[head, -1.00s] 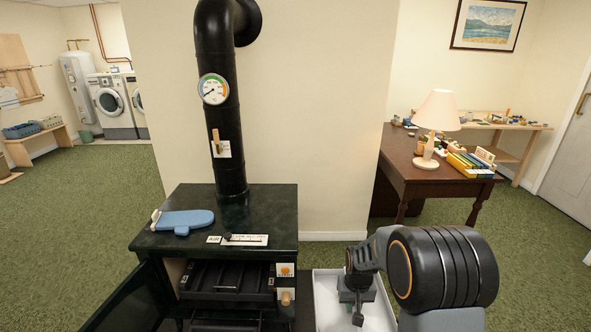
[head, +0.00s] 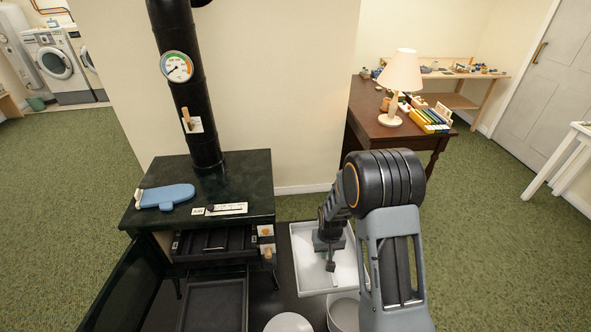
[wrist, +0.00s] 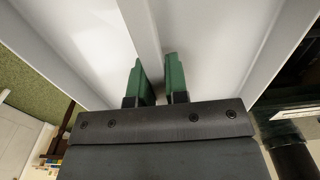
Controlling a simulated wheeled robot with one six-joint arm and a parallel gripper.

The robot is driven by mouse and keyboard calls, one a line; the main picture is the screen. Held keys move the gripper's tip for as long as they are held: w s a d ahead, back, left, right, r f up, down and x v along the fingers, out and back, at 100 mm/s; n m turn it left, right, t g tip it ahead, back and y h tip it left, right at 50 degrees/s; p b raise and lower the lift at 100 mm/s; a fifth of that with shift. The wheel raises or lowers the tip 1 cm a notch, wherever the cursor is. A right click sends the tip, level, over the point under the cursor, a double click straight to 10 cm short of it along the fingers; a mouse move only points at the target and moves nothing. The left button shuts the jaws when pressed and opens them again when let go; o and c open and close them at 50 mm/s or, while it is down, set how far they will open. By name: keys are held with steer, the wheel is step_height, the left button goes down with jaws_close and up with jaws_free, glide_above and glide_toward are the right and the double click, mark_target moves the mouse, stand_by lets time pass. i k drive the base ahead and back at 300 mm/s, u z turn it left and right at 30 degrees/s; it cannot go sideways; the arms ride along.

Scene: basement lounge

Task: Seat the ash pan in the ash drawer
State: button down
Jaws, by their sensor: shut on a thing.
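The ash pan looks to be the pale, shallow rectangular tray (head: 349,279) right of the stove in the head view. My gripper (head: 331,264) is over its middle. In the wrist view, the green fingers of my gripper (wrist: 160,78) are shut on a thin pale strip of the pan (wrist: 215,40). Whether the pan touches the surface below is unclear. The ash drawer looks to be the dark, open-topped tray (head: 214,303) pulled out low at the stove's front. It appears empty, and its near end is cut off by the picture edge.
The black stove (head: 235,187) bears a blue mitt (head: 168,196). Its dark door (head: 125,285) stands open at the left. A pale round bin (head: 343,312) and a white disc (head: 288,323) are near the pan. A desk (head: 362,118) with a lamp stands behind.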

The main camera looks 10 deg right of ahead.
mark_target(215, 310)
steer(key=u, duration=0.55)
steer(key=k, duration=0.75)
steer(key=u, duration=0.75)
steer(key=k, duration=0.45)
steer(key=u, duration=1.2)
steer(key=i, duration=1.3)
steer(key=z, duration=0.65)
steer(key=i, duration=0.85)
steer(key=z, duration=1.05)
steer(key=i, duration=0.35)
steer(key=z, duration=0.45)
